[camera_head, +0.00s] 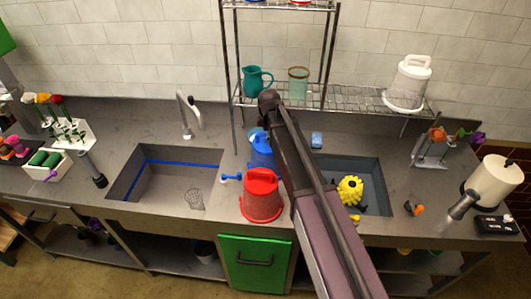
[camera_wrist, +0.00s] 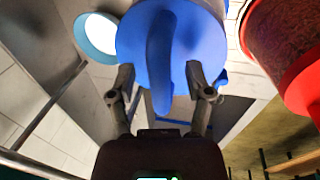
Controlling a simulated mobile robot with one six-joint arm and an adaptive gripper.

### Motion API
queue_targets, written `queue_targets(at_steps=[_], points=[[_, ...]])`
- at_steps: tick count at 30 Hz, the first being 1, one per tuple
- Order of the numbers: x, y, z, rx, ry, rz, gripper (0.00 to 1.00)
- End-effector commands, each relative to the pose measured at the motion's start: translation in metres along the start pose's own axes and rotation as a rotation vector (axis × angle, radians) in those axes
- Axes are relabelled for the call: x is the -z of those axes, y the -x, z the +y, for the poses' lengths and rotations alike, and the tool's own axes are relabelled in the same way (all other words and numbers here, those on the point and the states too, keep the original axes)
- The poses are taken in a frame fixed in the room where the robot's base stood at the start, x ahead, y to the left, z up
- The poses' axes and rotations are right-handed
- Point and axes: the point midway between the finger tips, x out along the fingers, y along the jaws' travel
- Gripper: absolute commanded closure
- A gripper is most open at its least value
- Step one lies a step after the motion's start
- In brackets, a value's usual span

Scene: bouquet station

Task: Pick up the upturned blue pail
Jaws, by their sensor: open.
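The blue pail (camera_head: 262,153) stands on the counter between the two sinks, behind the red pail and partly hidden by it and my arm. In the wrist view the blue pail (camera_wrist: 190,40) fills the top middle, with a blue strap-like part hanging down its near side. My gripper (camera_wrist: 160,78) is open, with one finger on each side of that strap. The fingertips overlap the pail's lower edge in the picture; I cannot tell whether they touch it. In the head view the gripper is not clearly visible near the pail.
A red pail (camera_head: 262,196) stands close in front, also at right in the wrist view (camera_wrist: 285,45). A wire shelf (camera_head: 350,98) behind holds a teal pitcher (camera_head: 257,80), a glass jar (camera_head: 298,84) and a white pail (camera_head: 408,84).

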Motion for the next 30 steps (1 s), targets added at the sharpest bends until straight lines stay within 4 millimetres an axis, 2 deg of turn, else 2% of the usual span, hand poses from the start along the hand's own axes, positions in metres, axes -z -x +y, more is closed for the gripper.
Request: queue_targets(at_steps=[11,18,30], points=[[-0.0005,0.0001,0.0001,0.0,-0.001,0.0,0.35],[-0.0007,0.0001,0.0002,0.0,-0.001,0.0,1.0],[-0.001,0.0006,0.0005,0.0,-0.001,0.0,1.0]])
